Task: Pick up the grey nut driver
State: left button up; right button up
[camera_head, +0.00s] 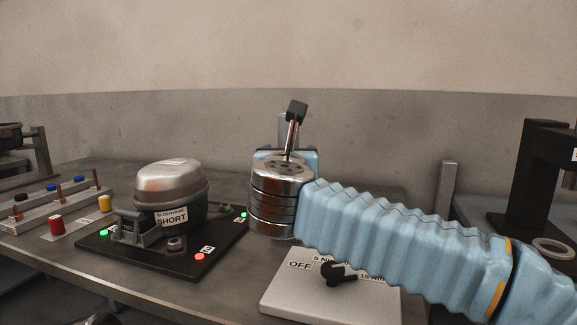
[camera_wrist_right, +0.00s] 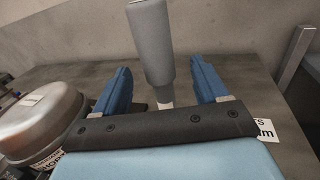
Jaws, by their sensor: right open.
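The grey nut driver (camera_wrist_right: 150,45) stands upright, slightly tilted, in the right wrist view. It has a thick grey handle and a narrower pale part below. My right gripper (camera_wrist_right: 162,88) is open, with one blue finger on each side of the driver. A gap shows between the driver and each finger, and its lower end is hidden behind the gripper's dark front edge. In the head view my right wrist and sleeve hide the fingers and most of what is behind them. My left gripper is not in view.
A compressor (camera_head: 171,190) labelled SHORT sits on a black pallet (camera_head: 185,262) to the left, close to my right wrist. A white switch plate (camera_head: 285,295) marked OFF lies below my right arm. A black stand (camera_head: 535,175) is at the right. A rack with coloured knobs (camera_head: 60,205) is at the left.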

jog(key=w+p, duration=0.1)
jog(key=w, duration=0.3)
jog(key=shift+w+f, duration=0.1)
jog(key=shift+w, duration=0.25)
jog(key=c, duration=1.3)
grip_shut()
